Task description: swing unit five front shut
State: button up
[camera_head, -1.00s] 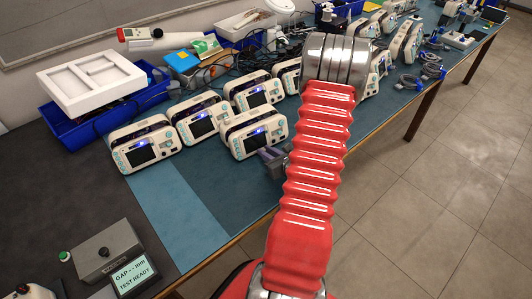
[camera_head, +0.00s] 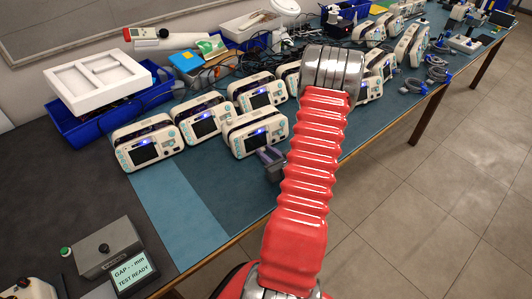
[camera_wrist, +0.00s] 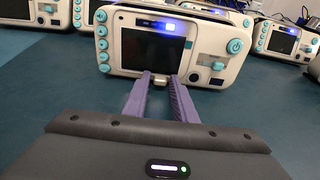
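Several cream monitors with dark screens, blue lights and teal buttons stand on the bench. The nearest monitor (camera_head: 257,133) is in front of my gripper (camera_head: 267,155) and fills the middle of the wrist view (camera_wrist: 150,45). I cannot read which unit it is. A dark gap shows behind the top of its front, but I cannot tell how far the front stands open. In the wrist view, my gripper's two purple fingers (camera_wrist: 162,76) are apart and empty, near its lower edge by a small metal tab (camera_wrist: 160,82). Contact cannot be told.
Monitors stand close by at the left (camera_head: 147,144) and behind (camera_head: 203,119). A grey tester (camera_head: 107,248) with a "GAP -- mm TEST READY" display (camera_head: 133,272) sits at the front left. Blue matting left of my gripper is clear. The bench's front edge (camera_head: 230,243) runs below my arm.

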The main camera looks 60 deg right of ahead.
jog(key=shift+o, duration=1.3)
jog(key=v, duration=1.3)
jog(key=shift+s+a+r, duration=0.15)
jog(key=shift+s, duration=0.15)
